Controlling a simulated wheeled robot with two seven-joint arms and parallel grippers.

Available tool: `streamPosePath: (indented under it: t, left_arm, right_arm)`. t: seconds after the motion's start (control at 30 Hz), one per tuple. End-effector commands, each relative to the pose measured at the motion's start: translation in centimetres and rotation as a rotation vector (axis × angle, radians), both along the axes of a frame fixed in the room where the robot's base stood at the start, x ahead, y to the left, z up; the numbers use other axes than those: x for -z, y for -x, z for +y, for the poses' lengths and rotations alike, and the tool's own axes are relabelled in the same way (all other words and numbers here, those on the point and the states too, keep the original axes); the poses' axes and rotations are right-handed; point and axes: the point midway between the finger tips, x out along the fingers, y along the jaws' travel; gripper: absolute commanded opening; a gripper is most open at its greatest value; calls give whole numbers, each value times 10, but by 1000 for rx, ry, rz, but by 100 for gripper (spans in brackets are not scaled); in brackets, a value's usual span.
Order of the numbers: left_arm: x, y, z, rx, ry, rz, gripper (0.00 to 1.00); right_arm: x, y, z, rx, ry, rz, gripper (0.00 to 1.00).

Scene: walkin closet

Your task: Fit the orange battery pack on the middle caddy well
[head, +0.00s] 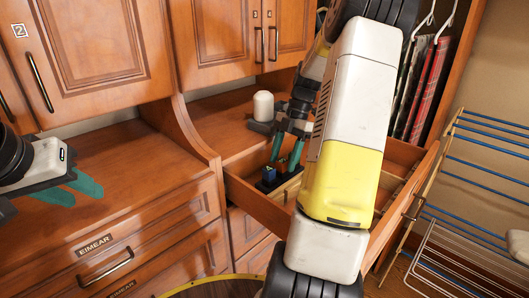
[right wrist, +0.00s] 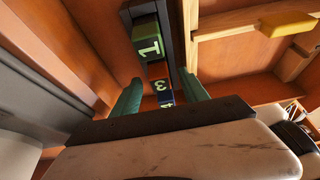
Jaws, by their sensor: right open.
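My right gripper (head: 286,158) reaches down into the open drawer with its teal fingers apart. In the right wrist view the open fingers (right wrist: 162,94) frame the dark, narrow caddy (right wrist: 175,45), with nothing visibly gripped. A green block marked 1 (right wrist: 148,42) sits at the caddy's far end, and smaller numbered faces (right wrist: 161,88) show nearer the gripper. In the head view a blue block (head: 269,173) shows at the caddy. A yellow-orange block (right wrist: 287,24), likely the battery pack, lies apart at the upper right; my arm may hide it in the head view. My left gripper (head: 78,187) is open and empty.
The drawer (head: 258,204) has wooden dividers (right wrist: 235,22) and walls close around my right gripper. A white rounded object (head: 263,106) stands on the counter behind. Hanging clothes (head: 428,90) and a drying rack (head: 465,190) are at the right. The left counter (head: 130,165) is clear.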

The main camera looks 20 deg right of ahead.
Motion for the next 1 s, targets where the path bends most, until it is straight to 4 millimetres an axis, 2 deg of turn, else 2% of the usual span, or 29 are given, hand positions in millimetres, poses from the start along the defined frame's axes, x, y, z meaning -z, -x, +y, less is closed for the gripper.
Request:
streamPosePath:
  t: [0.17,0.4,0.57,1.0]
  left_arm:
    - [0,0,0,0,0,0,36]
    - [0,0,0,0,0,0,36]
    - [0,0,0,0,0,0,36]
    - [0,0,0,0,0,0,36]
  right_arm:
    - [-11,-3,-5,1,1,-2,52]
    - [-49,-9,-19,1,2,-4,52]
    - [-67,-11,-26,1,1,-2,52]
    - [-72,-12,-28,0,0,0,52]
